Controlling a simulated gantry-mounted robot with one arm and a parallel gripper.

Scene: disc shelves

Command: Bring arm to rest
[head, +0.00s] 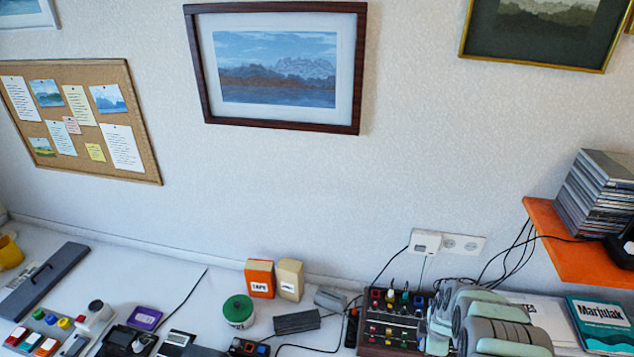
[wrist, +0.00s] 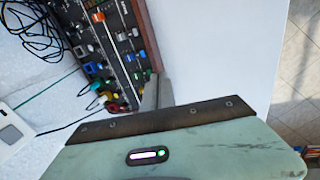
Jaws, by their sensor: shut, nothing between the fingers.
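My arm (head: 485,322) is at the lower right of the head view, its pale green and grey links bunched above the desk beside the knobbed control panel. The fingertips cannot be made out in the head view. In the wrist view the pale green housing of my gripper fills the bottom, with a dark strip along its edge. My gripper (wrist: 157,92) shows as a small grey piece past that strip, shut and empty, next to the panel's edge. Nothing is held.
The control panel (head: 392,318) stands just left of my arm, with cables and a wall socket (head: 446,243) behind. An orange shelf (head: 575,250) with stacked discs (head: 598,195) is at right.

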